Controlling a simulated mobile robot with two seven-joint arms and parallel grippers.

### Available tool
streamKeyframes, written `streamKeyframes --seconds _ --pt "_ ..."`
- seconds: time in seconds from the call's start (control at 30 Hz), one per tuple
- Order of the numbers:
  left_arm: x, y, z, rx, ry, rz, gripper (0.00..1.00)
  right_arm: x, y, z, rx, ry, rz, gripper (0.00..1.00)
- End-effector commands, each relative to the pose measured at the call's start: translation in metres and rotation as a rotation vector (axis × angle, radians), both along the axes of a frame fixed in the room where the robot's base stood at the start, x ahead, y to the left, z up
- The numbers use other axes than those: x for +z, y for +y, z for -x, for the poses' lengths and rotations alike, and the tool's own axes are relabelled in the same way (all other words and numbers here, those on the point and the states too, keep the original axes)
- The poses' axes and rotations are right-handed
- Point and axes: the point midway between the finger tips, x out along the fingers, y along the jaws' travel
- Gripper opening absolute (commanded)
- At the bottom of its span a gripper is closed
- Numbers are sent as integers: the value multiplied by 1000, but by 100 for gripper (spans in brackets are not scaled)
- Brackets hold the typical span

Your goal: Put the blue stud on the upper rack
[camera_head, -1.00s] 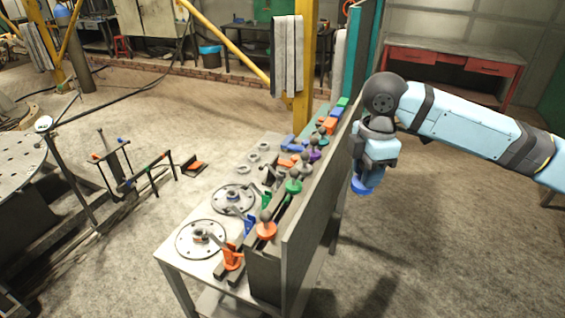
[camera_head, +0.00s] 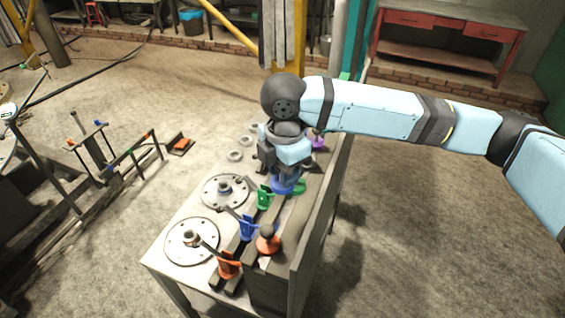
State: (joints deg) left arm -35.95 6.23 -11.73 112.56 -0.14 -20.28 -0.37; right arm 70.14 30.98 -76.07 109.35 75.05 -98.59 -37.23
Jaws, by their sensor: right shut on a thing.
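My right gripper (camera_head: 285,168) points down over the bench and is shut on the blue stud (camera_head: 283,186). Only the stud's blue, disc-like lower part shows; the rest is hidden by the gripper. The stud is over the upper rack (camera_head: 265,280), the raised dark ledge along the upright panel, between an orange stud (camera_head: 268,243) and a purple one (camera_head: 317,142). A green piece (camera_head: 299,187) shows just right of it. I cannot tell whether the blue stud touches the rack. My left gripper is not in view.
Orange (camera_head: 228,266), blue (camera_head: 247,229) and green (camera_head: 264,198) clamp-like pieces stand on the lower rail in front. Two round flanges (camera_head: 190,255) lie on the bench (camera_head: 165,265). The upright panel (camera_head: 312,230) borders the rack on the right. My right arm crosses above it.

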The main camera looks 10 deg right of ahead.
Motion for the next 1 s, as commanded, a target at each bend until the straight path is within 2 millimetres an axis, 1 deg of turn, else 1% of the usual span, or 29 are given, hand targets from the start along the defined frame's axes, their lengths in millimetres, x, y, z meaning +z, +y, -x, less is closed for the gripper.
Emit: streamKeyframes --seconds 0.03,0.2,0.37,0.5,0.57,0.73,1.0 --pt "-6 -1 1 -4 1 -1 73 -7 0 0 -1 0 0 8" --pt "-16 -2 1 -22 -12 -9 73 -26 0 0 -1 0 1 8" --pt "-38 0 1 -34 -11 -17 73 -45 -1 0 0 -1 1 8" --pt "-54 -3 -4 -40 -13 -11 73 -61 -1 0 0 0 1 8" --pt "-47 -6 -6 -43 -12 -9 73 -54 -1 0 0 -1 1 8" --pt "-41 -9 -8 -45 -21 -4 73 -53 -1 0 -1 0 1 8" --pt "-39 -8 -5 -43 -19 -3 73 -53 -1 0 -1 0 1 8"
